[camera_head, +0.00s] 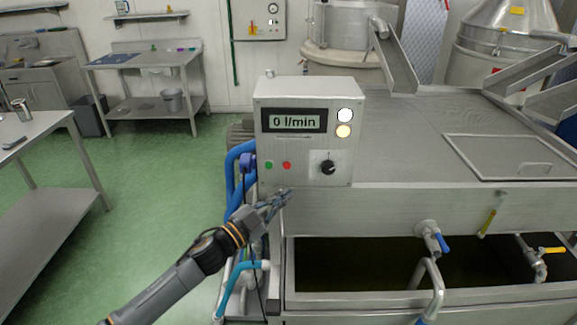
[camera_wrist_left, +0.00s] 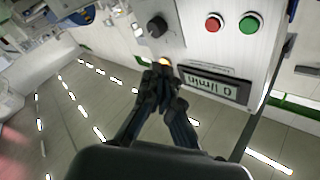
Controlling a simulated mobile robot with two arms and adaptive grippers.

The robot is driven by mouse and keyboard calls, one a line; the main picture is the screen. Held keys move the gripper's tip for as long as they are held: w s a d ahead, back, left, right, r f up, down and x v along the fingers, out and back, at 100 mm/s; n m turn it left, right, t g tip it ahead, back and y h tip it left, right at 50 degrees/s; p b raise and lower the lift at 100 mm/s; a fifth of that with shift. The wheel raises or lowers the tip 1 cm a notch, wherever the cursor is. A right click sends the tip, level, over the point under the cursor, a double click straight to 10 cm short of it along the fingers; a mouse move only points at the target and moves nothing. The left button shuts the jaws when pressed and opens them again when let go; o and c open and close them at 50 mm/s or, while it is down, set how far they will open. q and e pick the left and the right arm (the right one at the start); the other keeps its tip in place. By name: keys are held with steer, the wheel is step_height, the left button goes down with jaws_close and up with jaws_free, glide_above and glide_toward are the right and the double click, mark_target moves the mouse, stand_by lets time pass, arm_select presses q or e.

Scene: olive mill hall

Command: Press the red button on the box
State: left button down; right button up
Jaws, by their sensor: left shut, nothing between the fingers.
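The box (camera_head: 302,150) is a pale metal control box at the left end of the steel machine. The red button (camera_head: 286,165) is low on its front, between a green button (camera_head: 268,165) and a black knob (camera_head: 328,168). The red button also shows in the wrist view (camera_wrist_left: 213,24), unobstructed. My left gripper (camera_head: 284,194) is shut and empty, a little below the red button near the box's lower edge. In the wrist view its fingertips (camera_wrist_left: 163,74) overlap the amber lamp's edge. Contact with the box cannot be told. My right gripper is out of view.
The display (camera_head: 295,121) reads 0 l/min, with a white lamp (camera_head: 345,115) and an amber lamp (camera_head: 344,131) beside it. Blue hoses (camera_head: 231,170) run left of the box. A tap with a blue handle (camera_head: 432,237) is at lower right.

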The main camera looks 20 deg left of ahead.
mark_target(287, 166)
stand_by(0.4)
arm_select(q)
steer(key=shift+w+a+r+b, duration=0.1)
steer(key=shift+w+a+b, duration=0.35)
steer(key=shift+w, duration=0.95)
steer(key=shift+w+a+f+b, duration=0.1)
steer(key=shift+w+a+b, duration=0.35)
steer(key=shift+w, duration=1)
steer(key=shift+w+a+r+b, duration=0.1)
steer(key=shift+w+a+b, duration=0.35)
steer(key=shift+w, duration=0.95)
steer(key=shift+d, duration=0.1)
steer(key=shift+w, duration=0.4)
steer(key=shift+w+a, duration=0.2)
steer(key=shift+w, duration=0.15)
steer(key=shift+s, duration=0.1)
steer(key=shift+s+d, duration=0.2)
steer(key=shift+s, duration=0.5)
steer(key=shift+p, duration=0.35)
